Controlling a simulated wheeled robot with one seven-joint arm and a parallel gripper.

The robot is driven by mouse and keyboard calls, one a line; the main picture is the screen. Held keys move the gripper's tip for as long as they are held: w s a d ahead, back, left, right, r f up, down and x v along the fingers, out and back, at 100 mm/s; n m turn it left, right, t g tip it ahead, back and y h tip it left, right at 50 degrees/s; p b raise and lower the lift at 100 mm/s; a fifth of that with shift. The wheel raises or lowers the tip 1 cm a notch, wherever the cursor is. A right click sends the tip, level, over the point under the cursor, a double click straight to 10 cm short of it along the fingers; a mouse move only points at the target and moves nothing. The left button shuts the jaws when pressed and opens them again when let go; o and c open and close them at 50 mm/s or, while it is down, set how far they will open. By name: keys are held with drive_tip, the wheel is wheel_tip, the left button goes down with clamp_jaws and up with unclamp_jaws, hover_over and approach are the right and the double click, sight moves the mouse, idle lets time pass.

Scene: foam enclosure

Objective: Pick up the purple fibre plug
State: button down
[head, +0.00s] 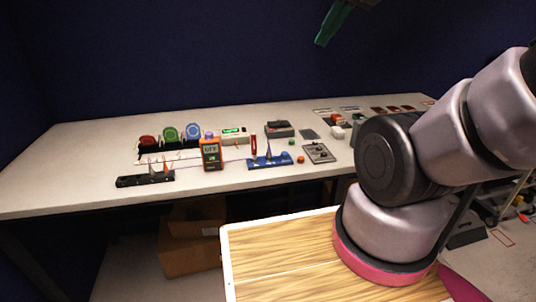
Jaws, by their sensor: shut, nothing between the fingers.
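My gripper (322,41) shows at the top edge as teal fingers pointing down, shut and empty. It is high above the bench and well apart from the purple piece. The upper part of the gripper is cut off by the picture's edge.
An orange meter (211,155) with a purple top stands left of the blue holder. A black rack (146,180) with thin pointed pieces lies at front left. Coloured reels (170,134) stand behind. A grey plate (319,153) lies right. My arm hides part of the bench's right side.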

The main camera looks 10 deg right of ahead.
drive_tip(key=c, duration=1.1)
unclamp_jaws()
drive_tip(key=o, duration=0.5)
drive_tip(key=shift+w+a+f, duration=0.1)
drive_tip(key=shift+w, duration=0.2)
drive_tip(key=shift+c, duration=0.2)
drive_tip(key=m+g+y, duration=0.2)
drive_tip(key=m+g, duration=0.4)
drive_tip(key=m, duration=1.1)
hover_over(269, 151)
drive_tip(key=d, duration=0.3)
wheel_tip(269, 151, down, 32)
drive_tip(key=shift+x, duration=3.1)
